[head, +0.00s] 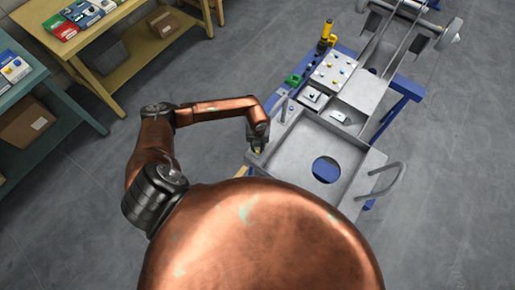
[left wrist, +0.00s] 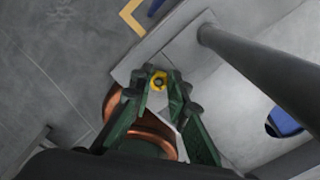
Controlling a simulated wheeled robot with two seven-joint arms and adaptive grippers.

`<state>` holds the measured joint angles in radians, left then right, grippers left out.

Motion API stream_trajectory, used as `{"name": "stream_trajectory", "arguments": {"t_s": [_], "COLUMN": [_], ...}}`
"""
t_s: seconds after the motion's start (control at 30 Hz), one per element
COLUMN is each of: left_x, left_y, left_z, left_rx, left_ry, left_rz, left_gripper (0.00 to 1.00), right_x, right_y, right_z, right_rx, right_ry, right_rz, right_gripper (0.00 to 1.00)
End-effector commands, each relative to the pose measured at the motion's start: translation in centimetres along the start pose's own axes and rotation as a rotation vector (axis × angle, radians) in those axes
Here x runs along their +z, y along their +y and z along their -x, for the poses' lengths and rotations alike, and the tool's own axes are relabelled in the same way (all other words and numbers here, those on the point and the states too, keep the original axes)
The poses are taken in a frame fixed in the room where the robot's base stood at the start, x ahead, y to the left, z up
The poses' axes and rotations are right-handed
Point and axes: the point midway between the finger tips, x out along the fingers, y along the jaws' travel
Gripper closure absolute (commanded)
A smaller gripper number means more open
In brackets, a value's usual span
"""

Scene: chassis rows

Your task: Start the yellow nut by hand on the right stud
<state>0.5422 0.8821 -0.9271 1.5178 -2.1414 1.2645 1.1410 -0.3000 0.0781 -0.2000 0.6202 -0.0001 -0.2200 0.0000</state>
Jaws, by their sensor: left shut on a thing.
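The yellow nut (left wrist: 158,81) is between the fingertips of my left gripper (left wrist: 157,85), which is shut on it. Its dark centre faces the wrist camera. In the head view my left gripper (head: 258,146) is at the left corner of the grey metal chassis (head: 298,151), with a speck of yellow at its tips. The nut is over or at the chassis's edge plate. I cannot tell whether it touches a stud, as the fingers and nut hide what lies beneath. No stud can be made out. My right gripper is not in view.
Bar handles rise from the chassis, one close beside the gripper (left wrist: 250,55) and one at the right (head: 386,178). A parts plate (head: 332,72), a green block (head: 293,80) and a yellow-black tool (head: 326,36) are behind. Shelves with boxes stand at the left; open floor lies between.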

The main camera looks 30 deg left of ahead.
Motion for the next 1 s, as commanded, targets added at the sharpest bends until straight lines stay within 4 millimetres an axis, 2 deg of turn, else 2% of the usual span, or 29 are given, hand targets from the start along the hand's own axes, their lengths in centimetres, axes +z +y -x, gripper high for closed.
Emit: {"name": "stream_trajectory", "arguments": {"t_s": [0.13,0.43,0.47,0.7,1.0], "left_x": [-0.03,-0.03,-0.03,0.0,0.03], "left_y": [0.0,-0.01,-0.01,-0.04,-0.06], "left_z": [-0.15,-0.05,-0.04,-0.02,0.08], "left_rx": [0.001,0.001,0.001,0.0,0.0], "left_ry": [0.0,0.0,0.0,-0.001,-0.001], "left_rz": [-0.081,-0.085,-0.085,-0.084,-0.083], "left_gripper": [1.0,1.0,0.83,0.66,0.64], "right_x": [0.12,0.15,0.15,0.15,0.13], "right_y": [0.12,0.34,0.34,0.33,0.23], "right_z": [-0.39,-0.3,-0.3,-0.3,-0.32], "right_rx": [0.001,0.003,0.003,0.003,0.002], "right_ry": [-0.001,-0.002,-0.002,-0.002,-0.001], "right_rz": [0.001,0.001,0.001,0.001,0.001], "right_gripper": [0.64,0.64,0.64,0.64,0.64]}}
